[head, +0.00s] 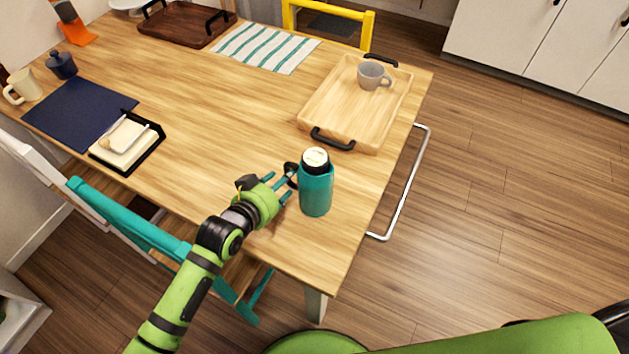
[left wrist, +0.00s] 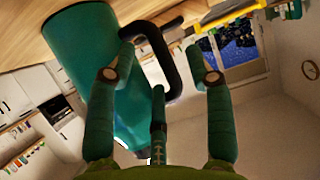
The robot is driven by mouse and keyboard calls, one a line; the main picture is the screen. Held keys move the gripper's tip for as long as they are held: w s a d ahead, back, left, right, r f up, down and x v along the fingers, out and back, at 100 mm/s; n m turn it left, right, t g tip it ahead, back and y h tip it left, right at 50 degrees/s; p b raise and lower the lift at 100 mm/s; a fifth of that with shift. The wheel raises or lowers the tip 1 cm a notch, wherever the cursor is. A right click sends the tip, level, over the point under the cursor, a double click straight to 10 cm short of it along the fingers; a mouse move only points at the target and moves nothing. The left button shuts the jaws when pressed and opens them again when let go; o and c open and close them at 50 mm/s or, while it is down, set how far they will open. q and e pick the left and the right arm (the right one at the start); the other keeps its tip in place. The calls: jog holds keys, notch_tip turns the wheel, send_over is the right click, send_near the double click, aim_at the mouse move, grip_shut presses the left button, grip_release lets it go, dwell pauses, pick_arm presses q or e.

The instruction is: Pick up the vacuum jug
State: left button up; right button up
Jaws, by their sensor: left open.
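The vacuum jug (head: 316,192) is teal with a black collar and a pale top, and stands upright near the table's front right corner. Its black handle faces left, toward my left gripper (head: 281,184). That gripper is open, with its fingers just left of the jug at the handle. In the left wrist view, the jug (left wrist: 88,62) fills the upper left and its black handle (left wrist: 168,62) lies in front of the spread fingers (left wrist: 164,66). I cannot tell whether any finger touches the handle. My right gripper is not in view.
A wooden tray (head: 313,107) with a grey mug (head: 373,75) lies behind the jug. A butter dish (head: 125,138) in a black-edged holder and a navy mat (head: 78,112) are at left. A teal chair (head: 140,228) stands at the table's front edge. The table's middle is clear.

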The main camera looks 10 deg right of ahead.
pick_arm(q)
jog(key=x, duration=0.2)
jog(key=shift+w+d+f, duration=0.1)
jog(key=shift+w+d, duration=0.15)
jog(key=shift+d, duration=0.05)
jog(key=shift+w+d+f, duration=0.25)
jog(key=shift+w+f, duration=0.05)
jog(key=shift+w, duration=0.15)
jog(key=c, duration=0.8)
grip_shut()
jog(key=shift+r, duration=0.15)
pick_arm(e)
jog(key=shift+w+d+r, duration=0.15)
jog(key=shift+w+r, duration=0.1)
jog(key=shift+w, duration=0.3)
pick_arm(q)
jog(key=shift+w+r, duration=0.1)
